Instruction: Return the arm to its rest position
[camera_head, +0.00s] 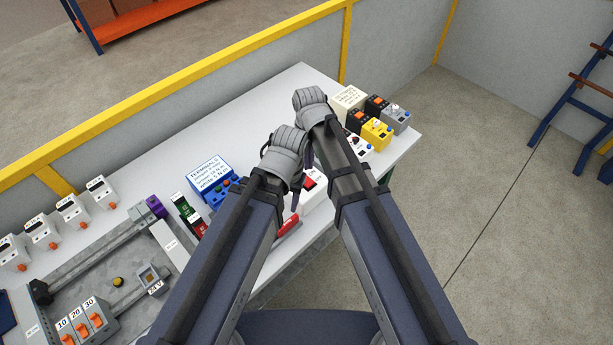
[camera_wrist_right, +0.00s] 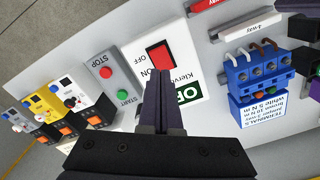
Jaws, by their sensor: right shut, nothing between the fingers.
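My right arm (camera_head: 352,175) reaches up from the lower right over the grey-white table (camera_head: 290,85). In the right wrist view, my right gripper (camera_wrist_right: 164,82) is shut, with its two dark fingers together and nothing between them. It is in front of a white box with a red switch (camera_wrist_right: 160,57) marked ON and OFF; I cannot tell whether it touches. The same box (camera_head: 312,192) shows between my arms in the head view. My left arm (camera_head: 235,235) reaches in beside the right one. The left wrist hides most of its gripper, so its jaw state is unclear.
A blue terminal block (camera_head: 222,192) stands left of my arms. Yellow and grey devices (camera_head: 377,133) stand near the table's right end. A metal tray (camera_head: 100,262) and orange switches are at the left. A grey wall with yellow rails runs behind. Open floor (camera_head: 500,190) is at right.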

